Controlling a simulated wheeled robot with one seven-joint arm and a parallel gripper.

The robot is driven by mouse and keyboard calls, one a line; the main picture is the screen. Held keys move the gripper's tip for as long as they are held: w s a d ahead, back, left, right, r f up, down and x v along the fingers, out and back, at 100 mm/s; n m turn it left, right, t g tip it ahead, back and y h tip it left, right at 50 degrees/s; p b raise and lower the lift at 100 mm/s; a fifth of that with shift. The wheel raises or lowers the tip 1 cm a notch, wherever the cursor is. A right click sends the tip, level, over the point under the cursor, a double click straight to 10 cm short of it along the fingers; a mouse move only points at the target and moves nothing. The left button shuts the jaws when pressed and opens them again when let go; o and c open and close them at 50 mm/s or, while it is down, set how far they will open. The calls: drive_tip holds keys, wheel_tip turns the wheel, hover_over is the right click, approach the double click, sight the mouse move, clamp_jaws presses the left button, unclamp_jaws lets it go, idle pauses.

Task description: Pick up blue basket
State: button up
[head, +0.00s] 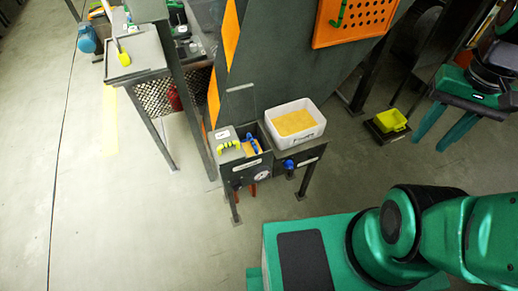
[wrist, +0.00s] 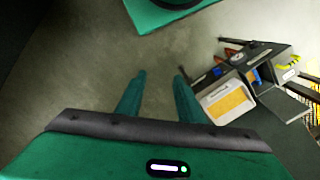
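My gripper (head: 430,145) is at the right of the head view, over the floor and just right of a yellow basket. In the wrist view my gripper (wrist: 160,76) has its two green fingers apart with nothing between them. I cannot make out a clear blue basket. A blue rounded object (head: 88,39) shows at the far upper left of the head view, too small to identify. Small blue parts (head: 250,145) lie in an open compartment of the dark low bench, and a blue knob-like piece (head: 289,163) is on its front.
A white tub (head: 318,127) with yellow contents stands on the low bench (head: 225,155). The yellow basket (head: 390,120) sits on a dark base on the floor. A dark panel with an orange perforated board (head: 355,20) rises behind. The floor at left is clear.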

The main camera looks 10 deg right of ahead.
drive_tip(key=shift+s+d, duration=0.1)
drive_tip(key=w+a+f+n+t+h, duration=0.15)
drive_tip(key=w+f, duration=0.25)
drive_tip(key=w, duration=0.5)
drive_tip(key=n+t+y, duration=0.3)
drive_tip(key=n+y, duration=0.2)
drive_tip(key=n, duration=0.3)
approach(254, 144)
drive_tip(key=shift+g+h, duration=0.25)
drive_tip(key=x, duration=0.4)
drive_tip(key=shift+w+a, duration=0.25)
drive_tip(key=shift+a, duration=0.15)
drive_tip(key=shift+m, duration=0.25)
drive_tip(key=shift+d+x, duration=0.2)
drive_tip(key=shift+x, duration=3.2)
